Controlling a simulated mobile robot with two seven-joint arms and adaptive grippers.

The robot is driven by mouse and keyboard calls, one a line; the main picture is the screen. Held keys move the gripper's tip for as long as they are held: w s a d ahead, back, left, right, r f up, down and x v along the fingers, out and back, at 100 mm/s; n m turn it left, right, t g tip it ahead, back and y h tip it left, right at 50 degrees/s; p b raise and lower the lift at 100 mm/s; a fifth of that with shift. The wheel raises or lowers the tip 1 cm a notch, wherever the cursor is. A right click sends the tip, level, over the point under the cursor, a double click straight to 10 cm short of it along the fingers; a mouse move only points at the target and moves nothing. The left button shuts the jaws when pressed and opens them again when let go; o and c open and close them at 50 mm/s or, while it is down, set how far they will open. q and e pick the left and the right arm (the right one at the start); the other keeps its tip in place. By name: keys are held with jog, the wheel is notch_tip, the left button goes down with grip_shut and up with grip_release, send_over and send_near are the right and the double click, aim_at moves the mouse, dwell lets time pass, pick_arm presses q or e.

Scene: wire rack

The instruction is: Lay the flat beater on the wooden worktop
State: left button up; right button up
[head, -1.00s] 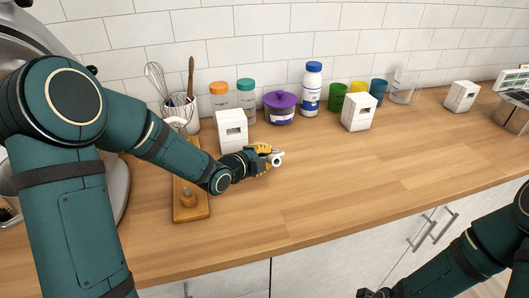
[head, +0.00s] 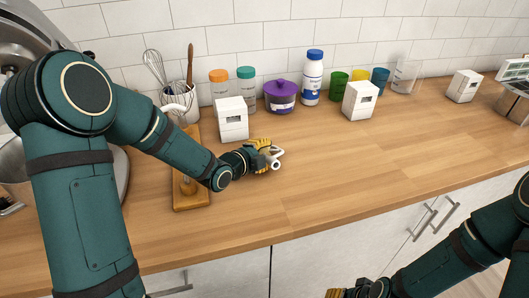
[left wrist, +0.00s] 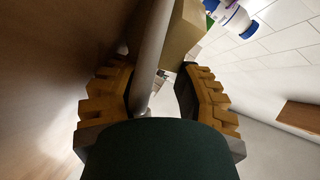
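The flat beater (head: 276,163) is a small pale grey piece at the tip of my left gripper (head: 267,151), over the middle of the wooden worktop (head: 350,170). Most of it is hidden behind the fingers. In the left wrist view its grey shaft (left wrist: 151,50) runs between the yellow-padded fingers of the left gripper (left wrist: 160,92). The fingers are apart, with a gap beside the shaft on the right. I cannot tell whether the beater touches the worktop. My right gripper (head: 345,292) shows only partly at the bottom edge, in front of the cabinets.
A white box (head: 232,119) stands behind the left gripper. A wooden board (head: 190,201) lies under my left forearm. A purple pot (head: 280,97), bottles, cups and another white box (head: 359,101) line the back. The worktop right of the gripper is clear.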

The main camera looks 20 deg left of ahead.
pick_arm(q)
jog(key=shift+s+f, duration=0.1)
jog(key=shift+f, duration=0.1)
jog(key=shift+v, duration=3.75)
jog(key=shift+r, duration=0.25)
